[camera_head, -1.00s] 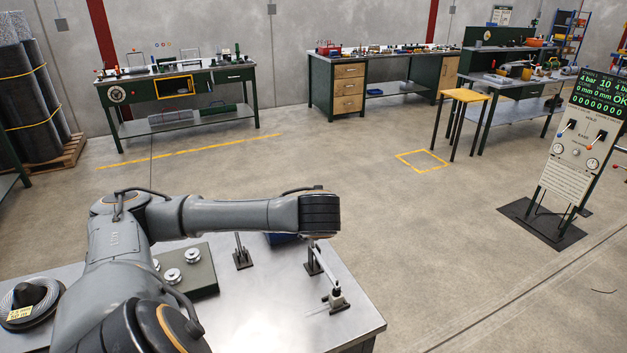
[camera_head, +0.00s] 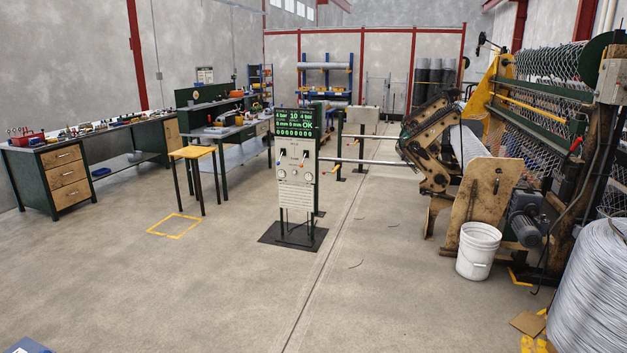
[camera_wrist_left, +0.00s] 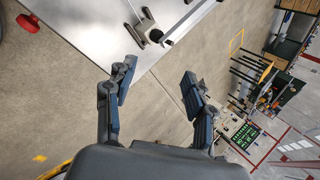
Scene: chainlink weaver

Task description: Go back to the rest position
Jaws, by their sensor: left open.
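My left gripper (camera_wrist_left: 158,90) shows in the left wrist view with its two fingers spread apart and nothing between them. It is off the edge of a metal-topped table (camera_wrist_left: 95,25), with the concrete floor behind it. A small fixture with a bar (camera_wrist_left: 150,30) stands on the table near that edge, apart from the fingers. Neither arm shows in the head view. My right gripper is in no view.
In the head view a control panel (camera_head: 296,165) stands on a black base mid-floor. The weaving machine (camera_head: 490,180), a white bucket (camera_head: 478,250) and a wire coil (camera_head: 595,290) are at right. Workbenches (camera_head: 60,180) and a yellow-topped stool (camera_head: 192,153) are at left. The floor in front is clear.

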